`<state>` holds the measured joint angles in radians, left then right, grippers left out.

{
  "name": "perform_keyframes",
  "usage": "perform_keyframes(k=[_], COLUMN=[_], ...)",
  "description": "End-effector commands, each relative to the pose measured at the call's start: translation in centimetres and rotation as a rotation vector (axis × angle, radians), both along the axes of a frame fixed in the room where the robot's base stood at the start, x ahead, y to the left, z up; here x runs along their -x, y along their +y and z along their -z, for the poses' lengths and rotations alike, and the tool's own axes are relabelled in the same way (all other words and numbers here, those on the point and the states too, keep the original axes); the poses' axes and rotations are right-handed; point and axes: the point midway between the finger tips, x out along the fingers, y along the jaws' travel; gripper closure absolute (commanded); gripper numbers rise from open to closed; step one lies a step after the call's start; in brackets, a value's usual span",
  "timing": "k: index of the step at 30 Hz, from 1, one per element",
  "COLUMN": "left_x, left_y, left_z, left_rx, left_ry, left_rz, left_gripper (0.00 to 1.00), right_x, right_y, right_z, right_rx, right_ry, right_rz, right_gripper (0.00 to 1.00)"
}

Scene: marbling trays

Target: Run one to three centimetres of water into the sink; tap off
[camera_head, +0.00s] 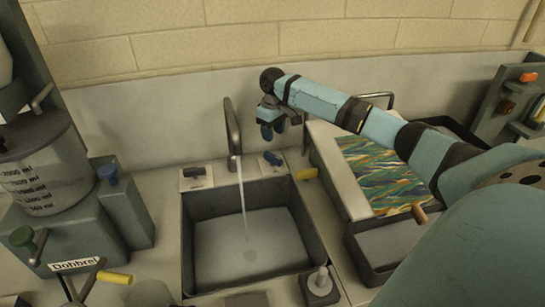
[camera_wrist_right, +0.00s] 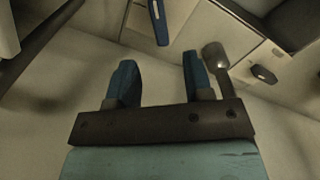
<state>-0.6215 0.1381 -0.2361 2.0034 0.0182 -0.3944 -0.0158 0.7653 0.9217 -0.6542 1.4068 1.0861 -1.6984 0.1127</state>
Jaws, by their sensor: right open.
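The grey sink (camera_head: 190,235) holds water (camera_head: 270,245) over its floor; I cannot tell its depth. A thin water stream (camera_head: 241,200) runs from the dark tap spout (camera_head: 232,125) into it. A blue lever (camera_head: 272,158) sits on a pale plate behind the sink, right of the spout; a dark lever (camera_head: 195,171) is on the left. My right gripper (camera_head: 273,129) is open and empty, above and behind the blue lever. In the right wrist view the blue lever (camera_wrist_right: 158,22) lies beyond the gap between the fingers (camera_wrist_right: 158,75), apart from them. My left gripper is out of view.
The wall (camera_head: 300,35) is close behind my right gripper. Right of the sink are a tray with a marbled pattern (camera_head: 385,175) and a dark tray (camera_head: 370,275). A large measuring container (camera_head: 45,165) stands left.

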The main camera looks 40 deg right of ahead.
Motion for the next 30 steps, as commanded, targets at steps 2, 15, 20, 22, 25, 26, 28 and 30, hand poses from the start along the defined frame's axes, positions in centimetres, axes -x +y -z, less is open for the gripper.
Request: perform_keyframes(k=[2,15,20,22,25,26,28,30], left_x=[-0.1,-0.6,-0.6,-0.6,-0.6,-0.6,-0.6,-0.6], left_y=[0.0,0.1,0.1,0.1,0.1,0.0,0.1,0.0], left_z=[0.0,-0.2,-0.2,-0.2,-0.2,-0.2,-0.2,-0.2], left_rx=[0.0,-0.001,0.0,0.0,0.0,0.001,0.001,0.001], left_ry=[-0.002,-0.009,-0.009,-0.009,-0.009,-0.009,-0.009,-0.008], left_rz=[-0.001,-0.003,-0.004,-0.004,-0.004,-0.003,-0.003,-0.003], left_gripper=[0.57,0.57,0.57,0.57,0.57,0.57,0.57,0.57], right_x=[0.1,0.0,0.0,0.0,0.0,0.0,0.0,0.0], right_y=[0.0,0.0,0.0,0.0,0.0,0.0,0.0,0.0], right_z=[1.9,9.3,10.0,10.1,10.1,10.1,10.1,10.1], right_rx=[0.0,0.0,0.001,0.001,0.001,0.001,0.001,0.001], right_ry=[0.003,-0.001,0.0,0.0,-0.001,-0.001,-0.001,-0.001], right_rz=[0.001,0.0,0.0,0.0,0.0,0.0,0.0,0.0], right_gripper=[0.53,0.53,0.53,0.53,0.53,0.53,0.58,0.74])
